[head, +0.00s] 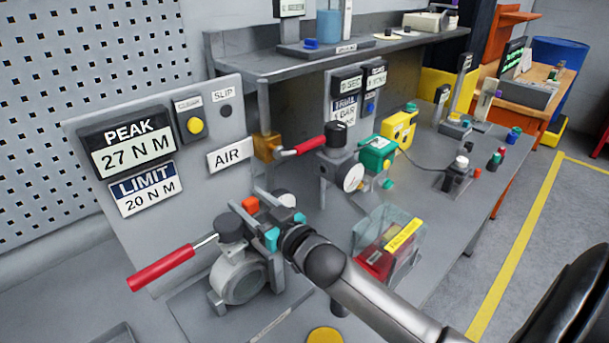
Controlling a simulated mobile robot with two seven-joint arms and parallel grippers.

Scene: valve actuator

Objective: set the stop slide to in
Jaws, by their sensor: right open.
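The valve actuator (240,278) stands on the bench at lower centre. It has a round grey body and a long lever with a red grip (160,268) reaching left. My right gripper (268,216) is open at the top right of the actuator; my arm comes in from the lower right. A small orange block (250,204) shows close to its fingertips; it may be the stop slide, but I cannot tell, nor whether the fingers touch it. The gripper hides part of the actuator's top. My left gripper is not in view.
Behind stands a panel with PEAK 27 N M (133,151) and LIMIT 20 N M (146,189) displays. A red-handled air valve (302,147), a gauge (350,177) and a clear-lidded red box (388,246) are close by. A grey shelf (340,60) overhangs the back.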

